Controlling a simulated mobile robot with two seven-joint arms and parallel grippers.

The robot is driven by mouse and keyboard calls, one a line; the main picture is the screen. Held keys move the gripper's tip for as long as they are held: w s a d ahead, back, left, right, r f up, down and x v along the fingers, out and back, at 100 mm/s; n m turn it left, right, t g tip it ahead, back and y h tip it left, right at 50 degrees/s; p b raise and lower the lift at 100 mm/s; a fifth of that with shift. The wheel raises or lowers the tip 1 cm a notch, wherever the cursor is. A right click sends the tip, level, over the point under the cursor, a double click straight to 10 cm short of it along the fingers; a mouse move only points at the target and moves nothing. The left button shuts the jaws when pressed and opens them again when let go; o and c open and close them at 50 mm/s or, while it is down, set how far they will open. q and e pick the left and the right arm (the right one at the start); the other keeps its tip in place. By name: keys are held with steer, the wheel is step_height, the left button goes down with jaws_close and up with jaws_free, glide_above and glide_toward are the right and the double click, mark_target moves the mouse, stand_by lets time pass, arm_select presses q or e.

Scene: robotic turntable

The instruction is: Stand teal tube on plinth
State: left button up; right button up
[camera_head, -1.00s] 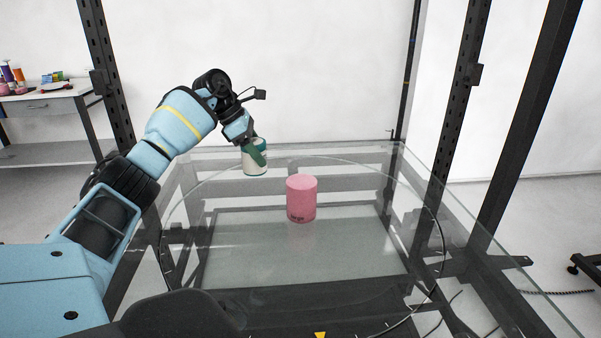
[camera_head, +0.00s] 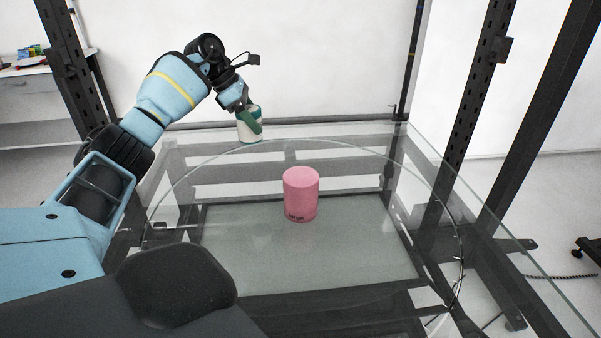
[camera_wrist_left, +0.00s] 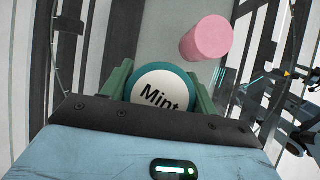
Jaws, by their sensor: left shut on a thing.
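My left gripper (camera_head: 249,117) is shut on the teal tube (camera_head: 246,134), a short can with a pale body and teal bands. It holds the tube roughly upright, to the left of and behind the pink plinth (camera_head: 301,196). The plinth is a pink cylinder standing on the glass turntable, its top bare. In the left wrist view the tube's round white end (camera_wrist_left: 160,92), marked "Mint", sits between the green fingers, and the plinth (camera_wrist_left: 207,38) shows apart from it at the upper right. My right gripper is out of view.
The round glass turntable (camera_head: 370,258) lies on a glass-topped frame, clear around the plinth. Dark upright posts (camera_head: 470,120) stand at the right, another post (camera_head: 75,75) at the left. A side table (camera_head: 28,68) with small items is at the far left.

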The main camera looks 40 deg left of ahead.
arm_select(q)
steer(key=shift+d, duration=0.2)
steer(key=d+p, duration=0.1)
steer(key=d, duration=0.3)
steer(key=w+d+f+p, duration=0.1)
steer(key=d, duration=0.4)
steer(key=w+d+p, duration=0.1)
steer(key=d, duration=0.4)
steer(key=shift+w+d+f, duration=0.15)
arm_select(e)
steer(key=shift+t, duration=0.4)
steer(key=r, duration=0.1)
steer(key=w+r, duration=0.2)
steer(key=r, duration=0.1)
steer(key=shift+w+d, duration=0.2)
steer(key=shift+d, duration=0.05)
arm_select(q)
steer(key=shift+d, duration=0.3)
steer(key=f, duration=0.1)
steer(key=f+p, duration=0.1)
steer(key=shift+w+d+f, duration=0.1)
steer(key=shift+d+f, duration=0.25)
steer(key=shift+a+f, duration=0.1)
steer(key=shift+f, duration=0.35)
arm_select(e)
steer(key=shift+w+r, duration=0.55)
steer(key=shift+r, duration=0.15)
